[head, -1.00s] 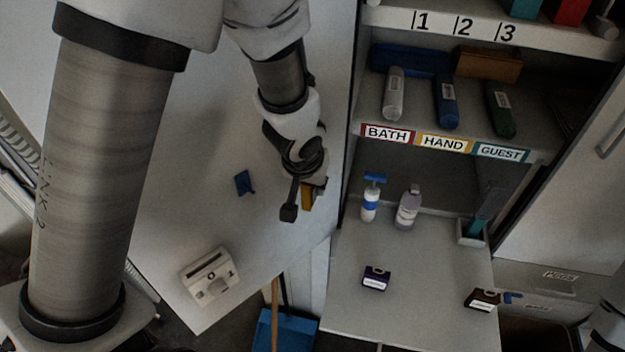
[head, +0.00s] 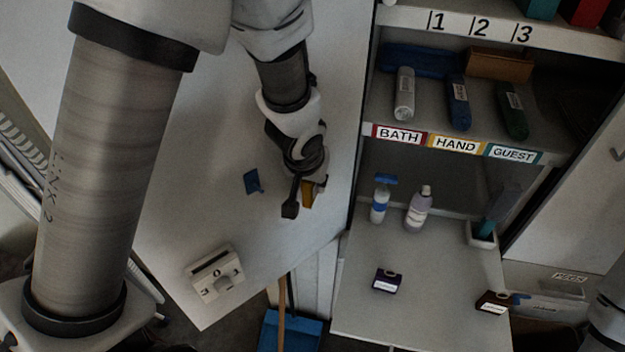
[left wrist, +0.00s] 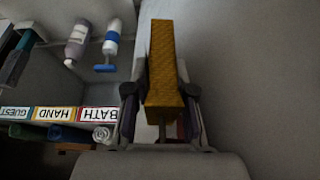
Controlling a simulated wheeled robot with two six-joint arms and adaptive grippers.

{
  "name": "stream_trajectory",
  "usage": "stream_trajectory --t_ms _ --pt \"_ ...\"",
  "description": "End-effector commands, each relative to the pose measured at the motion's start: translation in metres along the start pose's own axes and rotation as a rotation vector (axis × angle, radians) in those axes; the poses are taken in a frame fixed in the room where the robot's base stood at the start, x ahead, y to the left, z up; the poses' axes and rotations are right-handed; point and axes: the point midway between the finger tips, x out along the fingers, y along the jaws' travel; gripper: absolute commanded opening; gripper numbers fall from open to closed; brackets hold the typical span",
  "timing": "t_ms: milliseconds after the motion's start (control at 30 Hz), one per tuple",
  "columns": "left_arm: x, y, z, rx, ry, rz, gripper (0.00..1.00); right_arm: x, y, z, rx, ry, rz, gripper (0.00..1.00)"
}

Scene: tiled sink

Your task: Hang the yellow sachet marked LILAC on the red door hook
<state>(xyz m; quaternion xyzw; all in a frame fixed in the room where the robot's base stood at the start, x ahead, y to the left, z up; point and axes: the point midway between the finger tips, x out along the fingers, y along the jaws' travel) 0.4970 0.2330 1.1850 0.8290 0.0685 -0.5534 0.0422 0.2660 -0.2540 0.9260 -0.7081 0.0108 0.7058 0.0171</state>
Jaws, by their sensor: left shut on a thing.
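The yellow sachet (head: 308,195) is held in my left gripper (head: 304,203), close in front of the white door panel (head: 200,185). In the left wrist view the sachet (left wrist: 165,60) stands between the two fingers of my left gripper (left wrist: 161,110), which are shut on it. No LILAC marking can be read on the sides I see. A blue hook (head: 252,181) is on the door, left of the gripper. I cannot make out the red hook; a small reddish patch shows beside a finger in the wrist view. My right gripper is out of view.
A white box (head: 216,275) is on the lower door. A dark purple sachet (head: 386,281) and a brown one (head: 492,302) lie on the shelf board (head: 420,270). Two bottles (head: 380,204) (head: 418,208) stand behind them. Rolled towels (head: 458,103) lie above.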

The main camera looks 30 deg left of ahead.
Motion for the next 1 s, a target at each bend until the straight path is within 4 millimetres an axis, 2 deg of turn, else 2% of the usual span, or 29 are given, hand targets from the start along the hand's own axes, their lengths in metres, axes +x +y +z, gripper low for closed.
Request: stream_trajectory --t_ms 200,233,300,1000 --pt "0.0005 0.0006 -0.0016 0.001 0.004 0.002 0.00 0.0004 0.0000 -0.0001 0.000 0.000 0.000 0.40" --pt "0.0004 0.0006 -0.0017 0.001 0.004 0.002 0.31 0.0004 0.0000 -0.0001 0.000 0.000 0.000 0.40" --pt "0.0003 0.0007 -0.0019 0.001 0.005 0.002 0.53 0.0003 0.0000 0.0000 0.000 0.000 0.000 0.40" --pt "-0.0059 -0.0003 -0.0004 -0.001 0.011 0.002 0.53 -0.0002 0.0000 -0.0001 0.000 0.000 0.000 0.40"
